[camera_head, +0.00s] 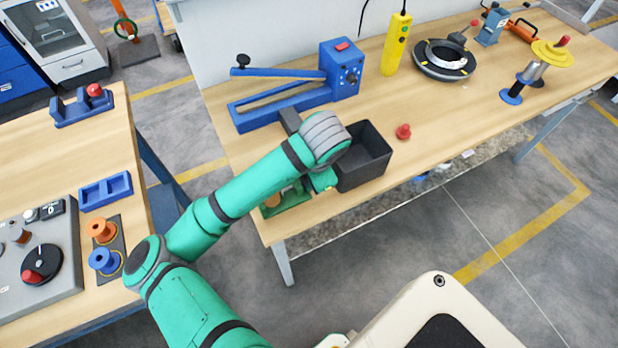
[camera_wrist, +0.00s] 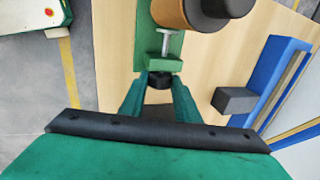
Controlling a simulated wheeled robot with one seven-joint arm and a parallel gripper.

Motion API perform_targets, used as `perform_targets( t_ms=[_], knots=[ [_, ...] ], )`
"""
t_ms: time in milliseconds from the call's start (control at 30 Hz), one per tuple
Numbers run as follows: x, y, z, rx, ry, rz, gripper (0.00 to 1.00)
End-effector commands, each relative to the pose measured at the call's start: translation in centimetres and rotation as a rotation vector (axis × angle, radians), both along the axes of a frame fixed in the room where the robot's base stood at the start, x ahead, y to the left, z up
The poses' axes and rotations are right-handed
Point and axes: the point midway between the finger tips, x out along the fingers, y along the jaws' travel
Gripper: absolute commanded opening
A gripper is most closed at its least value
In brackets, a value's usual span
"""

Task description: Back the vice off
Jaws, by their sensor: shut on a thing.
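The green vice (camera_wrist: 144,50) shows at the top middle of the wrist view, with a metal screw (camera_wrist: 165,42) on it. It also shows in the head view (camera_head: 290,201) at the front left of the long bench, partly behind my arm. My gripper (camera_wrist: 158,80) is shut on the vice handle (camera_wrist: 158,88), a dark knob at the near end. A brown-orange cylinder (camera_wrist: 172,12) with a dark round part sits at the vice's far end; I cannot tell whether the jaws clamp it. In the head view my arm hides my fingers.
A black bin (camera_head: 366,158) stands close beside the vice, with a red knob-like piece (camera_head: 403,131) to its right. A blue sealer (camera_head: 285,95) stands behind, and shows at right in the wrist view (camera_wrist: 268,85). The bench front right is clear.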

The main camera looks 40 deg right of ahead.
Motion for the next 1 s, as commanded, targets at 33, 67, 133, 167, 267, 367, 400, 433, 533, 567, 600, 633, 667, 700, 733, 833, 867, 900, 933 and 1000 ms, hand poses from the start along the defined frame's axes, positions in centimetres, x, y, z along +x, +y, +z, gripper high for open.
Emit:
perform_targets(
  t_ms=[33, 67, 133, 167, 267, 367, 400, 433, 533, 567, 600, 633, 667, 700, 733, 833, 867, 900, 933, 1000],
  knots=[
    [0.12, 0.14, 0.03, 0.000, -0.007, 0.004, 0.15],
    [0.13, 0.13, 0.04, 0.001, -0.008, 0.004, 0.15],
    [0.14, 0.14, 0.04, 0.001, -0.007, 0.005, 0.15],
    [0.15, 0.14, 0.04, 0.001, -0.007, 0.005, 0.15],
    [0.14, 0.15, 0.04, 0.001, -0.010, 0.004, 0.15],
    [0.03, 0.20, -0.06, -0.006, -0.046, 0.004, 0.15],
    [-0.08, 0.21, -0.09, -0.013, -0.073, 0.002, 0.15],
    [-0.16, 0.22, -0.11, -0.018, -0.096, 0.001, 0.15],
    [-0.30, 0.30, -0.23, -0.036, -0.174, 0.003, 0.15],
    [-0.37, 0.32, -0.22, -0.043, -0.196, 0.003, 0.15],
    [-0.44, 0.34, -0.23, -0.050, -0.226, 0.003, 0.15],
    [-0.43, 0.35, -0.27, -0.053, -0.244, 0.004, 0.15],
    [-0.48, 0.36, -0.33, -0.057, -0.262, 0.003, 0.15],
    [-0.49, 0.37, -0.33, -0.061, -0.282, 0.004, 0.15],
    [-0.51, 0.38, -0.35, -0.064, -0.294, 0.004, 0.15],
    [-0.54, 0.37, -0.29, -0.071, -0.316, 0.005, 0.15],
    [-0.53, 0.36, -0.29, -0.072, -0.319, 0.005, 0.15],
    [-0.52, 0.36, -0.28, -0.073, -0.321, 0.006, 0.15],
    [-0.51, 0.37, -0.28, -0.073, -0.321, 0.006, 0.15],
    [-0.50, 0.37, -0.27, -0.072, -0.320, 0.006, 0.15]
  ],
)
